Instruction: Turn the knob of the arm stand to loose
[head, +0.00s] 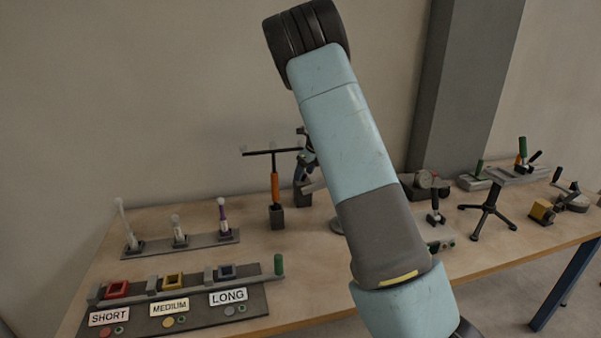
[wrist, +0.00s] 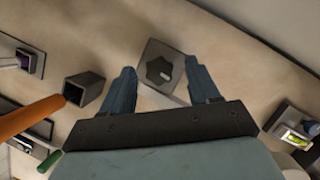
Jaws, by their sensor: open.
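The knob (wrist: 159,72) is a dark, lobed piece with a small pale mark at its lower right. It sits on a square grey top, taken as part of the arm stand (wrist: 151,52), in the wrist view. My gripper (wrist: 162,88) is open, with one blue finger on each side of the knob. Gaps show between the fingers and the knob in this view; I cannot tell the height between them. In the head view my gripper (head: 304,165) is partly hidden behind my arm, and the knob cannot be made out.
An orange T-handled tool (head: 275,185) stands in a dark socket (wrist: 85,90) left of my gripper. A rack of small upright pieces (head: 180,243) and a SHORT, MEDIUM, LONG board (head: 215,312) lie further left. A small black tripod (head: 487,208) and other fixtures stand right.

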